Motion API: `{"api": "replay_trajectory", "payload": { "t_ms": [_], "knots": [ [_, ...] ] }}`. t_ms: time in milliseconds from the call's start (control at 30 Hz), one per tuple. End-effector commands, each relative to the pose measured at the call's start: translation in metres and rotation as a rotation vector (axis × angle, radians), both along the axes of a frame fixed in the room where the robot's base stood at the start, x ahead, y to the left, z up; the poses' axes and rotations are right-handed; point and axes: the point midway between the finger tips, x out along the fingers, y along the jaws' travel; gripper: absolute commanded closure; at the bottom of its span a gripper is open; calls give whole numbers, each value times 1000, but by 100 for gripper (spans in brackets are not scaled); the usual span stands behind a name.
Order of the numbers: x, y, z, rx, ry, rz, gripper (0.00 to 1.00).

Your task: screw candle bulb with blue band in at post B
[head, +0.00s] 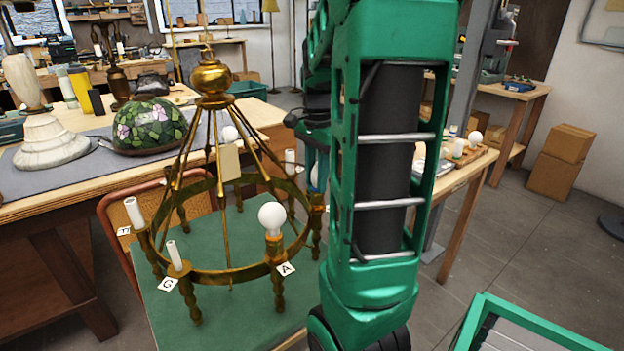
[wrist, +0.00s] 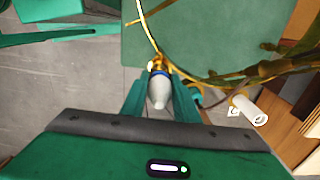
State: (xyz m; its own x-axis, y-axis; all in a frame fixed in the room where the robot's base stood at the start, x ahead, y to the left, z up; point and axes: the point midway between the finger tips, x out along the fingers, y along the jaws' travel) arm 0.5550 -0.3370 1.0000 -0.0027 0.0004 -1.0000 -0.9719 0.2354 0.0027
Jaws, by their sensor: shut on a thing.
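My gripper (wrist: 160,94) is shut on a candle bulb (wrist: 158,92) with a blue band (wrist: 161,73), held between its two green fingers. The brass base (wrist: 157,63) points away from the gripper, close to the brass chandelier's curved metalwork. I cannot tell whether the base touches a socket. In the head view the brass chandelier (head: 228,277) stands on a green mat. A pale part of the bulb (head: 315,176) shows beside my arm, above the ring's right side. My arm hides most of the gripper, and no B label is readable.
A round bulb (head: 272,217) stands at post A. White sleeves stand at post G (head: 175,256) and at the left post (head: 133,212). A white sleeve (wrist: 248,110) is close right of the gripper. A stained-glass shade (head: 150,126) rests on the bench behind.

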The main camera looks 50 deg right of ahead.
Motion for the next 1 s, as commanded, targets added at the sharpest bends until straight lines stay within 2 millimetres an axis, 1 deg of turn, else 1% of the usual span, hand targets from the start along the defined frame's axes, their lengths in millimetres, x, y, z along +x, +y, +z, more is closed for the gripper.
{"api": "replay_trajectory", "payload": {
  "t_ms": [133,300,367,433,700,967,1000],
  "knots": [
    [0,0,0,0,-1,-52,100],
    [1,-1,0,-1,-1,-224,100],
    [1,-1,0,-1,-1,-223,100],
    [1,-1,0,-1,-1,-257,100],
    [2,-2,0,-2,-1,-490,100],
    [2,-2,0,-2,-1,-517,100],
    [2,-2,0,-2,-1,-517,66]
  ]
}}
